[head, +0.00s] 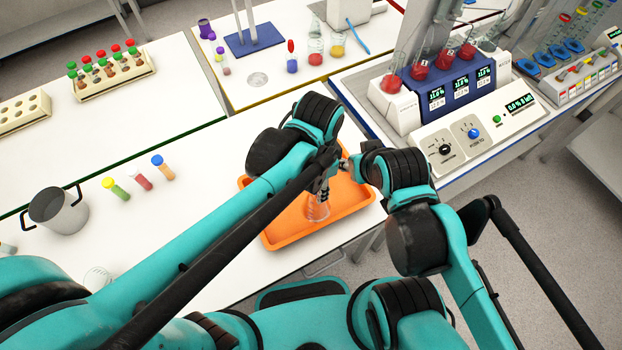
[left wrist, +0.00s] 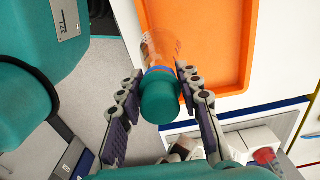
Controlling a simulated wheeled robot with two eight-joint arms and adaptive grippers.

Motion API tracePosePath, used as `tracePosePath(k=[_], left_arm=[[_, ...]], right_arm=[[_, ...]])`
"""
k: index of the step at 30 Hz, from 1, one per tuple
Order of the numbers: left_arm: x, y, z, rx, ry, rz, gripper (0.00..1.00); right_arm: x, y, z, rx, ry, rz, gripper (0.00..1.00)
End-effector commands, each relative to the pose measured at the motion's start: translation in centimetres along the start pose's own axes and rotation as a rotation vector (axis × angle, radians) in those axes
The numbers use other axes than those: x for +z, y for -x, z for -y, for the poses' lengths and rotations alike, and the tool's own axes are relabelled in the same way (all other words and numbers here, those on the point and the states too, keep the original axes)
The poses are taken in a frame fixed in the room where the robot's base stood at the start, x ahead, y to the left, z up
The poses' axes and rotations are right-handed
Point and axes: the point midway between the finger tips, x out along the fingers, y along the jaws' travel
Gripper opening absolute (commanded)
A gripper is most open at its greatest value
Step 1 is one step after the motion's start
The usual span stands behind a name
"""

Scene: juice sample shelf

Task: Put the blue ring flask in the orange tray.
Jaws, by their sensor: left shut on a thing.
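The blue ring flask has a clear body, a blue ring at its neck and a teal cap; it is in the left wrist view (left wrist: 160,75). My left gripper (left wrist: 159,82) is shut on it near the ring. In the head view the clear flask body (head: 318,208) shows below my left gripper (head: 322,182), over the orange tray (head: 283,240). I cannot tell whether its base touches the tray floor. My right gripper (head: 346,165) is beside the left one at the tray's right side, mostly hidden by its arm, and its fingers are unclear.
A rack of tubes (head: 112,72) is farther back. A blue instrument with red-bottomed flasks (head: 448,90) stands at the right.

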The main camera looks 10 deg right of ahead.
Motion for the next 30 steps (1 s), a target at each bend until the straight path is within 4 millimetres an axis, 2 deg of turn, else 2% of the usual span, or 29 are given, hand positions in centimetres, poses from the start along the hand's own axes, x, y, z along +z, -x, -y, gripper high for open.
tracePosePath(k=[5,12,16,23,30], left_arm=[[1.3,-1.6,2.1,0.000,0.006,0.000,0.00],[4.0,-4.9,6.8,0.000,0.006,0.000,0.00],[5.1,-6.2,8.7,0.000,0.004,0.000,0.00],[5.8,-7.3,9.8,0.000,-0.001,0.000,0.00],[5.8,-10.6,9.8,0.000,-0.001,0.000,0.00]], right_arm=[[0.3,-0.4,0.0,0.000,0.000,0.000,0.40],[0.8,-1.0,0.0,0.000,0.000,0.000,0.40],[0.9,-1.3,0.0,0.000,0.000,0.000,0.40],[1.1,-1.4,0.0,0.000,0.000,0.000,0.40],[1.5,-2.1,0.0,0.000,0.000,0.000,0.40]])
